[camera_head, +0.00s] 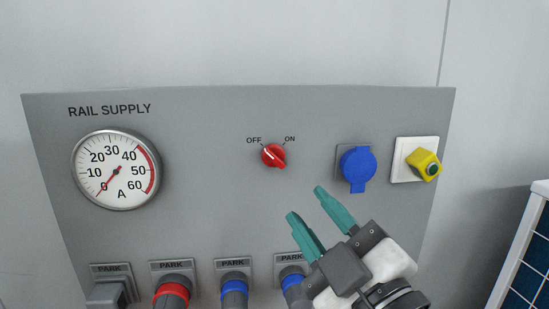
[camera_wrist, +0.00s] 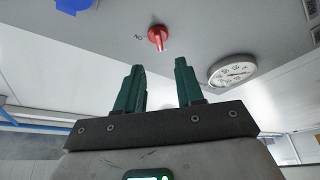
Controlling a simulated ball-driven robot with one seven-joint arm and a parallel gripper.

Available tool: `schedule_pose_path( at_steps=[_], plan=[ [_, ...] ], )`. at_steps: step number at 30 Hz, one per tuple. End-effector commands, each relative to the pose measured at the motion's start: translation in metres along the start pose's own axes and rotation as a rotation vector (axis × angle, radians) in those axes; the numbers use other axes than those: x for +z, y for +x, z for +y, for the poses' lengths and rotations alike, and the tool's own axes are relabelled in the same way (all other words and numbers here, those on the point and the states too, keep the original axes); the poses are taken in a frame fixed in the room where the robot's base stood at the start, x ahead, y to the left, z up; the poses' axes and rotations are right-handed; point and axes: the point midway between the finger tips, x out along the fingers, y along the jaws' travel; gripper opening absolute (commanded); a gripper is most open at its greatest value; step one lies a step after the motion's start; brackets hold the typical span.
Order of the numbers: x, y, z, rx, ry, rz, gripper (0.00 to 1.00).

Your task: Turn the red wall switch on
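The red wall switch (camera_head: 273,156) is a small round knob on the grey panel, between the printed words OFF and ON. Its white line points up and left toward OFF. My gripper (camera_head: 306,203) is open, with its two teal fingers apart and nothing between them. It is below and to the right of the switch in the head view, not touching it. In the wrist view the switch (camera_wrist: 157,38) appears beyond the fingertips of my gripper (camera_wrist: 159,64), roughly between them. The word ON shows beside it there; OFF is not readable.
The grey RAIL SUPPLY panel (camera_head: 210,200) carries a round gauge (camera_head: 116,170) with its needle near 0. A blue capped socket (camera_head: 357,168) and a yellow knob (camera_head: 424,164) are right of the switch. Several PARK sockets with plugs line the bottom. The panel around the switch is clear.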

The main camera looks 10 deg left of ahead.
Motion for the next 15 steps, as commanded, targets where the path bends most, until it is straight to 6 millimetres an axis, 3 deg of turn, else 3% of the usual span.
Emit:
schedule_pose_path(
  at_steps=[5,15],
  plan=[
    [-0.006,0.015,0.003,0.006,-0.006,0.012,0.37],
    [-0.006,0.075,0.003,0.004,-0.003,0.009,0.37]
  ],
)
